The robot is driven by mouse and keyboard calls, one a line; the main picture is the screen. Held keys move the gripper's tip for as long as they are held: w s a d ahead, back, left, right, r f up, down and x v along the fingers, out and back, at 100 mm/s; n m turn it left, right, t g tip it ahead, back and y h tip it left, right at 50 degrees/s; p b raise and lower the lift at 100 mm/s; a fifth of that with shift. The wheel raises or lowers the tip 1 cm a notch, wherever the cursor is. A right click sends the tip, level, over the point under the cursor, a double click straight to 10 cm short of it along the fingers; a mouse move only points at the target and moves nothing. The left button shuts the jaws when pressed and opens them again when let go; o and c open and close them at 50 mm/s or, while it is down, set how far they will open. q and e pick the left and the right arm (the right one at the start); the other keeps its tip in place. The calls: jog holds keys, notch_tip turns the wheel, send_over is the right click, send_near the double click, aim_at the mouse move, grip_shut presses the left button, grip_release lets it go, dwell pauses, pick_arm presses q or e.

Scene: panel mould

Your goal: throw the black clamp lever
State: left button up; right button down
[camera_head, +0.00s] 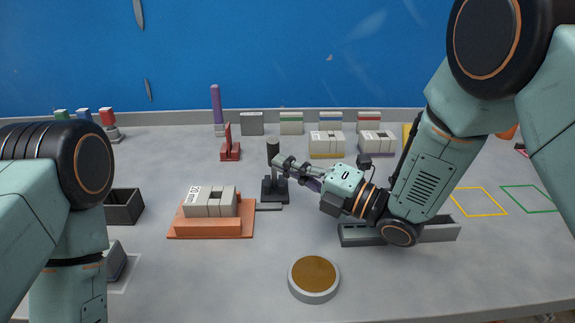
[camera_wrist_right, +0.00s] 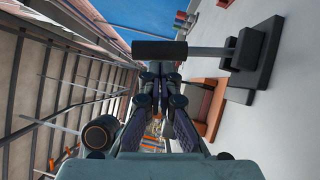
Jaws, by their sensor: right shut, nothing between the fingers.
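The black clamp lever (camera_head: 273,150) stands upright on its black base, just right of the orange fixture (camera_head: 247,232) that holds a light grey block (camera_head: 212,204). In the right wrist view the lever's black grip (camera_wrist_right: 158,49) lies across the picture on a grey rod leading to its base (camera_wrist_right: 250,55). My right gripper (camera_head: 279,161) is shut and empty, its fingertips close beside the lever's upper part. In the right wrist view the fingertips (camera_wrist_right: 161,70) are near the grip; whether they touch it I cannot tell. My left gripper is out of view.
A grey open tray (camera_head: 440,233) lies below my right forearm. A round brown-topped disc (camera_head: 314,275) sits at the front. A black bin (camera_head: 125,206) is at left. A red clamp (camera_head: 230,150) and several blocks stand behind. The table between fixture and disc is clear.

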jog(key=shift+w+r+m+p, duration=0.3)
jog(key=shift+p, duration=0.15)
jog(key=w+r+m+g+h+p, duration=0.1)
jog(key=w+m+g+h+p, duration=0.1)
jog(key=w+m+p, duration=0.3)
jog(key=shift+w+g+h+p, duration=0.3)
jog(key=shift+w+h+p, duration=0.2)
jog(key=shift+w+p, duration=0.75)
jog(key=shift+s+r, duration=0.1)
jog(key=shift+r, duration=0.05)
